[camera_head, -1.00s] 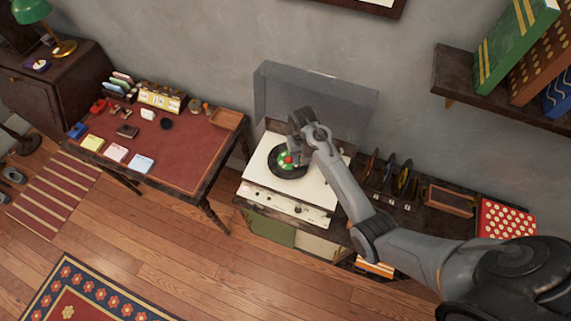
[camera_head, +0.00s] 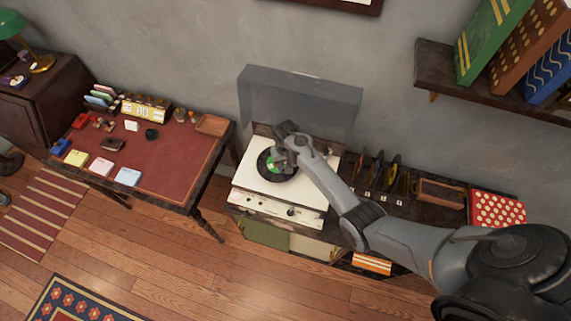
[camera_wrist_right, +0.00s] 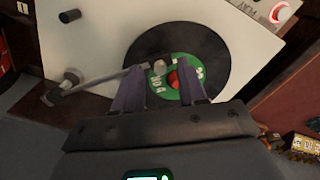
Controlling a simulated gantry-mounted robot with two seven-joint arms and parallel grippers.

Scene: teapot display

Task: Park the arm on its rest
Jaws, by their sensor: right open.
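A white record player (camera_head: 262,200) stands on a dark cabinet with its clear lid (camera_head: 300,100) up. A black record (camera_wrist_right: 207,45) with a green label lies on it, also in the head view (camera_head: 263,168). The thin tonearm (camera_wrist_right: 100,82) runs in the right wrist view from a pivot at left to my left-hand finger, its head end over the label. My right gripper (camera_wrist_right: 165,66) is open over the label, also in the head view (camera_head: 284,150). A red piece (camera_wrist_right: 173,78) and a small grey knob (camera_wrist_right: 158,66) show between the fingers. Finger contact is unclear.
The raised lid stands behind my right gripper. Upright records (camera_head: 375,172), a wooden tray (camera_head: 441,192) and a red dotted box (camera_head: 497,209) sit to the right. A desk (camera_head: 165,160) stands left, with a floor gap between.

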